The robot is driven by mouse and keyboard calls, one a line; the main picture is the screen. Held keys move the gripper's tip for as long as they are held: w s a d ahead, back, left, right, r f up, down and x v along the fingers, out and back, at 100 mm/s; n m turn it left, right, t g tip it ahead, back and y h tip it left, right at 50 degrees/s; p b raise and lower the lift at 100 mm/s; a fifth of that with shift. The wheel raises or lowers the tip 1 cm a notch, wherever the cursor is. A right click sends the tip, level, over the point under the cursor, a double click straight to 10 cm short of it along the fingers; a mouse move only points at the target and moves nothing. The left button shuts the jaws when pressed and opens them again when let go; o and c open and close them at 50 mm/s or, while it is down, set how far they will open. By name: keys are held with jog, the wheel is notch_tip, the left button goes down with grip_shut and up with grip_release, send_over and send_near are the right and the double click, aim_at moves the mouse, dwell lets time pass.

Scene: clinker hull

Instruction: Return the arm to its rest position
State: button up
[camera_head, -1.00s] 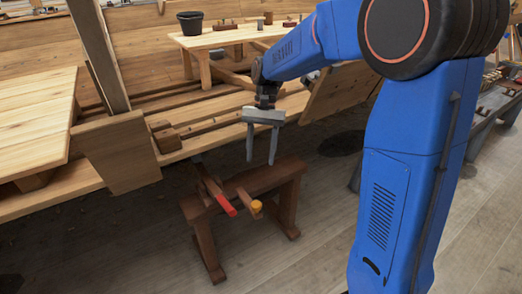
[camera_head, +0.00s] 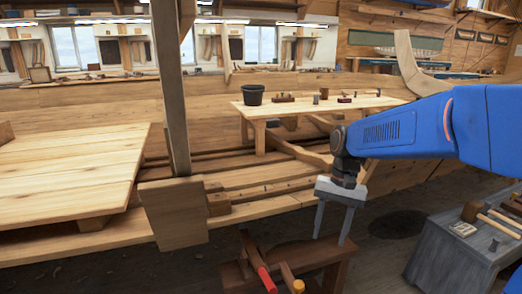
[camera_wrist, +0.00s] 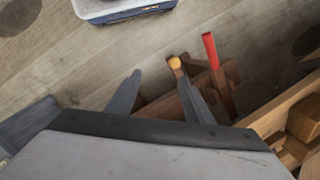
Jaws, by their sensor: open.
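My gripper (camera_head: 333,222) hangs from my blue arm at the right of the head view, pointing down with its two grey fingers spread and nothing between them. It is above the low brown sawhorse bench (camera_head: 325,252). In the wrist view my gripper (camera_wrist: 162,90) also shows its fingers apart, with the bench (camera_wrist: 165,107) below. A tool with a red handle (camera_head: 266,279) and one with a yellow end (camera_head: 291,277) are at the bench, left of and below the fingers.
A wooden table (camera_head: 310,106) with a black bucket (camera_head: 253,95) stands behind my gripper. Planks and an upright post (camera_head: 172,90) are left. A grey bench (camera_head: 455,248) with mallets is at right. Some floor (camera_head: 385,265) between is bare.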

jog(key=s+d+n+t+h, duration=0.1)
jog(key=s+d+n+t, duration=0.1)
jog(key=s, duration=0.8)
jog(key=s+d+n+t, duration=0.2)
jog(key=s+d+t, duration=0.2)
jog(key=s, duration=0.6)
jog(key=d, duration=0.2)
jog(key=shift+d+f+t+h, duration=0.3)
jog(key=shift+d+t+h, duration=0.1)
dwell(0.5)
